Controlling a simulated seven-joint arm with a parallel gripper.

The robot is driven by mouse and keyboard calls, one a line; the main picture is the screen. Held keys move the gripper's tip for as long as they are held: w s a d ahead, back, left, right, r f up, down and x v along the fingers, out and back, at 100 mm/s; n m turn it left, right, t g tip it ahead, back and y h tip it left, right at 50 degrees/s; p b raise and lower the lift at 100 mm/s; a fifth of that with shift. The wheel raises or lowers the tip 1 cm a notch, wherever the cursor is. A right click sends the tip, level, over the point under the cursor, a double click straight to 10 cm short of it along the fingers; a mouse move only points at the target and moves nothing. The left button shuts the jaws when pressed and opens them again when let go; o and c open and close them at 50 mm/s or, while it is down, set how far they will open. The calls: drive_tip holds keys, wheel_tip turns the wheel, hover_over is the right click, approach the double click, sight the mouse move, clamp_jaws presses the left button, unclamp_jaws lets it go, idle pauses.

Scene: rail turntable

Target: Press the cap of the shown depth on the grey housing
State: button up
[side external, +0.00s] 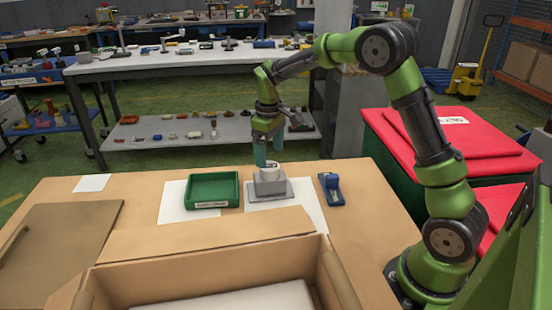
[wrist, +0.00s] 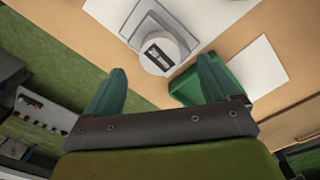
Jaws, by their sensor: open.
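The grey housing (side external: 281,192) stands on a white sheet on the table, with a light round piece (side external: 269,173) upright on top. I cannot tell whether this piece is a cap or part of the housing. My gripper (side external: 267,160) is just above it, pointing down. In the wrist view its two green fingers (wrist: 163,68) are spread with nothing between them.
A green tray (side external: 192,204) with a label stands left of the housing; its inside looks empty. A blue device (side external: 331,190) lies right of it. A large open cardboard box (side external: 200,254) fills the front. A brown board (side external: 60,240) lies at the left. The table's back left is mostly clear.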

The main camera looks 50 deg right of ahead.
sight(271, 168)
wheel_tip(271, 168, up, 11)
drive_tip(key=s+a+m+t+y, duration=0.1)
drive_tip(key=s+a+m+t, duration=0.2)
drive_tip(key=s, duration=0.8)
drive_tip(key=s+a+r+m+t+y, duration=0.1)
drive_tip(key=s+a+m+t, duration=0.2)
drive_tip(key=s+a, duration=0.5)
drive_tip(key=s+t, duration=0.1)
drive_tip(key=s, duration=0.2)
drive_tip(key=shift+s+r, duration=0.3)
drive_tip(key=shift+s, duration=0.1)
